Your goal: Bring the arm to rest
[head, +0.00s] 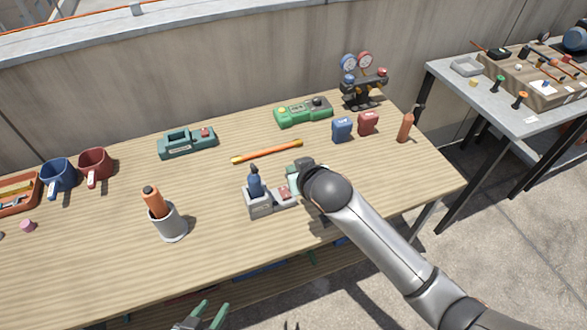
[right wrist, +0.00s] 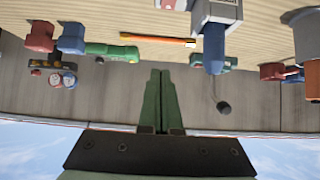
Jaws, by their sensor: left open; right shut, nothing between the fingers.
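My right arm reaches in from the lower right in the head view, its dark round wrist joint (head: 328,188) over the front right of the wooden bench (head: 110,260). That joint hides most of the right gripper there. In the right wrist view the right gripper (right wrist: 159,72) shows green fingers closed together with nothing between them; they appear clear of the objects. My left gripper (head: 212,308) shows only partly at the bottom edge of the head view, green fingers apart and empty, in front of the bench.
A grey holder (head: 259,204) with a blue-topped tool stands just left of my right wrist. A grey cup (head: 170,224) holds an orange-handled tool. Behind are a yellow-orange rod (head: 267,152), a green case (head: 304,112) and gauges (head: 357,64). Bare bench lies left of the cup.

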